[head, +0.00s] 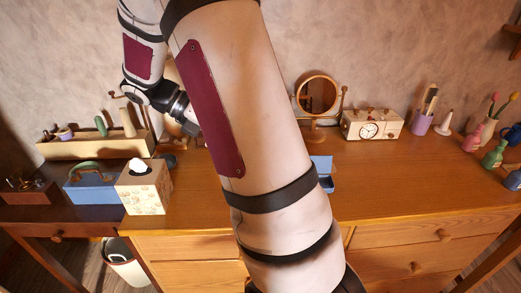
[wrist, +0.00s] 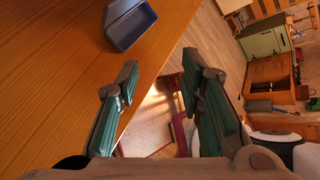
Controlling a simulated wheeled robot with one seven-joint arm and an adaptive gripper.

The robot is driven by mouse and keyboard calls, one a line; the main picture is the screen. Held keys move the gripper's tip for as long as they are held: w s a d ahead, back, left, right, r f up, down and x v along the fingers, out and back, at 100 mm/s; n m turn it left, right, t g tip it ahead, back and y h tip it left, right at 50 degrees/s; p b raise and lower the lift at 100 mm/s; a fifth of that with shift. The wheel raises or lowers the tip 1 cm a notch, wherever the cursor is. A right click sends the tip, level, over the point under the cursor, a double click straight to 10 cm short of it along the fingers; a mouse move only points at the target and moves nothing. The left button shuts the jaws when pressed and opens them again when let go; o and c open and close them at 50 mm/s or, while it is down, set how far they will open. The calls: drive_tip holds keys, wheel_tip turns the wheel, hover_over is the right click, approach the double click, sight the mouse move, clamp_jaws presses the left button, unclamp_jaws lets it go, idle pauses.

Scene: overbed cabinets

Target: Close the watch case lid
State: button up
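A small blue case (head: 322,176), which looks like the watch case, stands on the wooden desk in the head view, partly hidden behind my arm. Its raised back part looks like an open lid. In the wrist view a blue-grey open box (wrist: 134,30) lies near the top edge, its dark inside showing; it looks like the same case. My gripper (wrist: 160,68) is open, with its two green-padded fingers apart and nothing between them. The case is beyond the left fingertip, not touching it. My gripper is hidden in the head view.
A tissue box (head: 143,188), a blue toolbox-like case (head: 92,186) and a wooden tray (head: 95,145) stand at the left. A round mirror (head: 318,95) and a clock (head: 371,125) stand behind. The desk top (head: 400,185) at right is clear.

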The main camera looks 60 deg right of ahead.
drive_tip(key=w+d+f+n+g+h+b, duration=0.1)
drive_tip(key=d+f+n+g, duration=0.1)
drive_tip(key=f, duration=0.3)
drive_tip(key=w+d+f+n+g+h+b, duration=0.1)
drive_tip(key=d+f+n+g+b, duration=0.1)
drive_tip(key=d+f+n, duration=0.2)
drive_tip(key=w+d+f+n+g+h+b, duration=0.1)
drive_tip(key=w+d+f+n+g+h, duration=0.1)
drive_tip(key=d+f+n, duration=0.2)
drive_tip(key=shift+d+f+b, duration=0.3)
drive_tip(key=shift+d+f, duration=0.2)
drive_tip(key=shift+f, duration=0.4)
drive_tip(key=shift+s+d+f, duration=0.1)
drive_tip(key=shift+s+d, duration=0.2)
drive_tip(key=shift+d, duration=0.05)
drive_tip(key=x, duration=1.3)
drive_tip(key=shift+a, duration=0.1)
clamp_jaws()
